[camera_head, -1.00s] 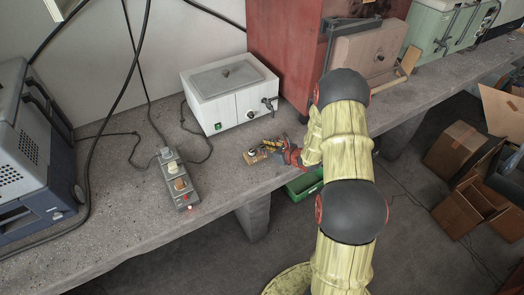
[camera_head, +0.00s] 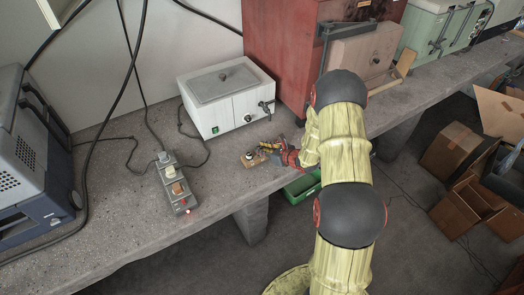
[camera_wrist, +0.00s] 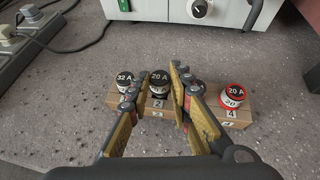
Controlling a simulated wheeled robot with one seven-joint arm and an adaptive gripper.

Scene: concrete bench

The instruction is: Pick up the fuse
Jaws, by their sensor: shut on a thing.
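A small wooden block (camera_wrist: 150,114) with numbered labels stands on the concrete bench and carries a row of fuses. In the wrist view a black-topped 20 A fuse (camera_wrist: 158,80) sits over label 2, between my fingertips. My gripper (camera_wrist: 161,82) is shut on this fuse, which still appears at its place on the block. A 32 A fuse (camera_wrist: 125,81) is just left of the fingers. A red-rimmed 20 A fuse (camera_wrist: 233,92) is at the right end by label 4. Another fuse is mostly hidden behind the right finger. In the head view the block (camera_head: 250,161) is small beside my gripper.
A white water bath (camera_head: 228,95) stands behind the block. A power strip (camera_head: 175,185) with plugs lies to the left, with cables around it. A red cabinet (camera_head: 279,50) stands back right. A green bin (camera_head: 302,188) is below the bench edge. Bare bench lies between strip and block.

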